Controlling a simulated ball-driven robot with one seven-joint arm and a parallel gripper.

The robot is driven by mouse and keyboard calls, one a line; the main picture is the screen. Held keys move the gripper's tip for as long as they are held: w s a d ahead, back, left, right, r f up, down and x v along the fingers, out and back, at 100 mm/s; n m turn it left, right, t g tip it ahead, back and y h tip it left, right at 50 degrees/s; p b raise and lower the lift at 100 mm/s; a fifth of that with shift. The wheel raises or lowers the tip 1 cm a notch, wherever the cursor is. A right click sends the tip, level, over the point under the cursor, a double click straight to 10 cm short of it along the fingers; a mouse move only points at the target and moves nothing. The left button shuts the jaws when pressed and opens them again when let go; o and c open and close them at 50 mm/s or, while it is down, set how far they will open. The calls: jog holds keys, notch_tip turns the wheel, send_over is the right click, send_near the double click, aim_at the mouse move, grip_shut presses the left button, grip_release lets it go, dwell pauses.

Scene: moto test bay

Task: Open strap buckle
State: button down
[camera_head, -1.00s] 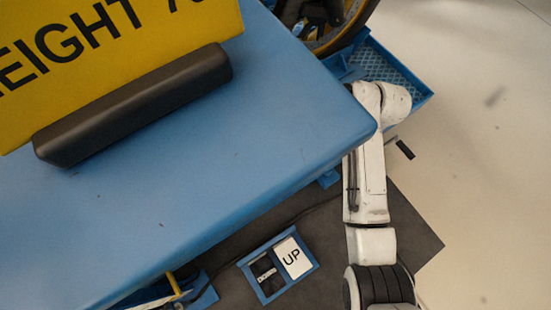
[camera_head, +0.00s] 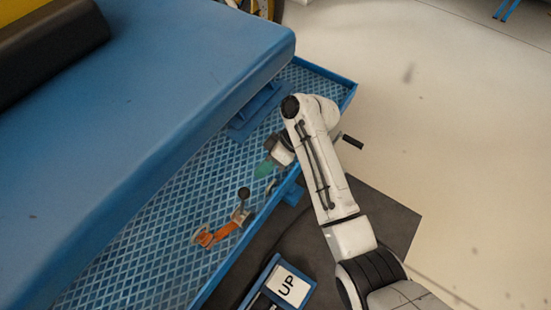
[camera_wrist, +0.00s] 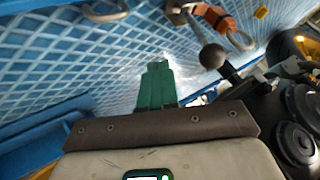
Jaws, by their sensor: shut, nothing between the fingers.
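The orange strap (camera_head: 222,232) with its metal buckle (camera_head: 240,214) lies along the blue mesh tray, with a dark ball knob (camera_head: 244,192) at the buckle's upper end. In the wrist view the orange strap (camera_wrist: 215,18) and a metal ring (camera_wrist: 242,40) show at the top, with the ball knob (camera_wrist: 212,56) below them. My gripper (camera_head: 264,168) has green fingers and is above and right of the knob in the head view, apart from it. In the wrist view my gripper (camera_wrist: 158,72) is shut and empty, left of the knob. The buckle's latch detail is too small to read.
The blue mesh tray (camera_head: 150,248) runs beneath the blue lift platform (camera_head: 150,90), whose edge overhangs it. A blue frame with an "UP" plate (camera_head: 287,289) sits at the bottom on a dark mat (camera_head: 385,213). Open floor (camera_head: 450,150) lies to the right.

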aim_at(244, 195)
jog(key=shift+s+a+r, duration=0.25)
jog(key=shift+s+a, duration=0.25)
jog(key=shift+s, duration=0.35)
jog(key=shift+s+a+r, duration=0.2)
jog(key=shift+s+a, duration=0.25)
jog(key=shift+s, duration=0.35)
jog(key=shift+s+a+r+h+p, duration=0.3)
jog(key=shift+h+p, duration=0.1)
jog(key=shift+p, duration=0.35)
jog(key=shift+t, duration=0.3)
jog(key=s+a+r+p, duration=0.1)
jog(key=p, duration=0.2)
jog(key=shift+s+r+t+h, duration=0.1)
jog(key=shift+s+t+h, duration=0.1)
jog(key=shift+t+h, duration=0.2)
jog(key=p, duration=0.1)
jog(key=s+t+p, duration=0.1)
jog(key=shift+a+r+n+h+p, duration=0.3)
jog(key=shift+a+n+h+p, duration=0.05)
jog(key=shift+n+h+p, duration=0.05)
jog(key=shift+s+a+r+t+h+p, duration=0.1)
jog(key=shift+s+a+t+h+p, duration=0.25)
jog(key=shift+s+p, duration=0.35)
jog(key=shift+s+a+p, duration=0.45)
jog(key=shift+a+p, duration=0.1)
jog(key=shift+p, duration=0.5)
